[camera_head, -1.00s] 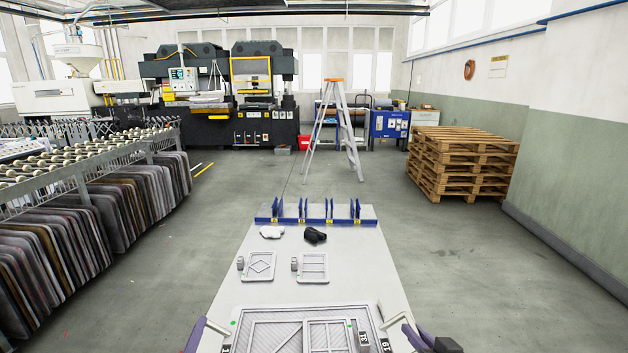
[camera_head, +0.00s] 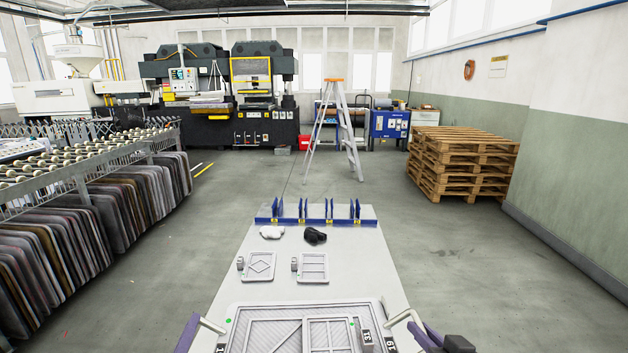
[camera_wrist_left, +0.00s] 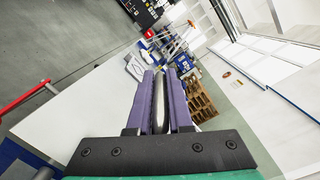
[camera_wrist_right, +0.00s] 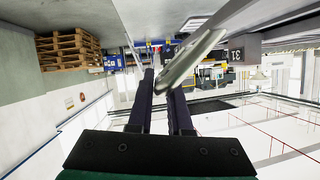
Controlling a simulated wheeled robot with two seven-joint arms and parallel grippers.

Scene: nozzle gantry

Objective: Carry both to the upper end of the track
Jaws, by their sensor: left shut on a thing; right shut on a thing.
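A large grey board (camera_head: 290,308) with raised strips is cut off at the bottom of the head view. A diagonal strip (camera_head: 262,336) crosses its left part and a rectangular frame (camera_head: 330,321) sits on its right part. My left gripper (camera_head: 196,321) is shut on a pale handle (camera_head: 213,325) at the board's left side. My right gripper (camera_head: 413,325) is shut on another pale handle (camera_head: 402,317) at its right side. Grey bars show between the fingers in the left wrist view (camera_wrist_left: 159,108) and right wrist view (camera_wrist_right: 190,62). I cannot tell which strip is the track.
Black tags read 31 (camera_head: 367,336) and 19 (camera_head: 390,344). On the white table (camera_head: 360,275) beyond lie two small patterned plates (camera_head: 260,266) (camera_head: 313,267), a white lump (camera_head: 271,232), a black lump (camera_head: 315,236) and a blue rack (camera_head: 344,221).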

